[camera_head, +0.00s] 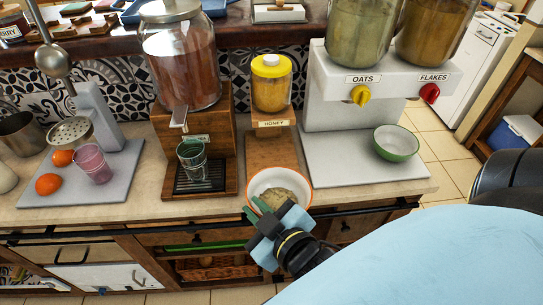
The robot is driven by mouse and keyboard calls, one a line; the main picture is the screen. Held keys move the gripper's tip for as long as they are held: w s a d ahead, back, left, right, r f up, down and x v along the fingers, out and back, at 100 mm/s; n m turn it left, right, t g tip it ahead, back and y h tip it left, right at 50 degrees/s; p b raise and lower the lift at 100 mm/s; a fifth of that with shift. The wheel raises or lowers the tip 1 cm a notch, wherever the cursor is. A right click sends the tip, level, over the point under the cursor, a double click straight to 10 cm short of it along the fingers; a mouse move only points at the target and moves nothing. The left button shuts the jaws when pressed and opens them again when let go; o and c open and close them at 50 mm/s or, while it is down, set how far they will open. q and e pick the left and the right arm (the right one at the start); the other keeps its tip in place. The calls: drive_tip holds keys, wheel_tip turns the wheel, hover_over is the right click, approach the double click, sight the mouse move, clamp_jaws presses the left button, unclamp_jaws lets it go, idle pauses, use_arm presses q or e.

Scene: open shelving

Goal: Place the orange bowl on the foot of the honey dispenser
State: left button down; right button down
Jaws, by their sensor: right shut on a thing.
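The honey dispenser (271,90) has a yellow lid, a golden jar and a "HONEY" label, and stands mid-counter. Its wooden foot (269,150) reaches forward toward the counter's front edge. The orange bowl (307,193), white inside with an orange rim and something beige in it, is at the front end of the foot and hides that end. I cannot tell whether it touches the foot. My right gripper (259,211) is shut on the bowl's near rim, coming from the front right. The left gripper is not in view.
A drink dispenser (184,65) with a green-tinted glass (191,160) on its tray stands to the left. To the right, a white cereal dispenser (345,110) has a green bowl (397,143) on its base. A juicer board (115,175) with oranges is far left.

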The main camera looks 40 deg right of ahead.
sight(254, 184)
drive_tip(key=shift+s+r, duration=0.1)
drive_tip(key=shift+s, duration=0.25)
drive_tip(key=shift+w+d, duration=0.15)
drive_tip(key=shift+d, duration=0.05)
drive_tip(key=w+d, duration=0.2)
drive_tip(key=w, duration=0.2)
drive_tip(key=shift+w+d+r+p, duration=0.1)
drive_tip(key=shift+w+d+p, duration=0.25)
drive_tip(key=shift+d+p, duration=0.05)
drive_tip(key=w+d, duration=0.7)
drive_tip(key=w, duration=0.5)
drive_tip(key=f, duration=0.4)
drive_tip(key=f+b, duration=0.1)
drive_tip(key=f, duration=0.2)
drive_tip(key=shift+s, duration=0.25)
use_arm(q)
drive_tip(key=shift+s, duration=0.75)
use_arm(e)
drive_tip(key=shift+w+d+f, duration=0.15)
drive_tip(key=shift+w, duration=0.05)
drive_tip(key=c, duration=1.5)
unclamp_jaws()
drive_tip(key=shift+f, duration=0.15)
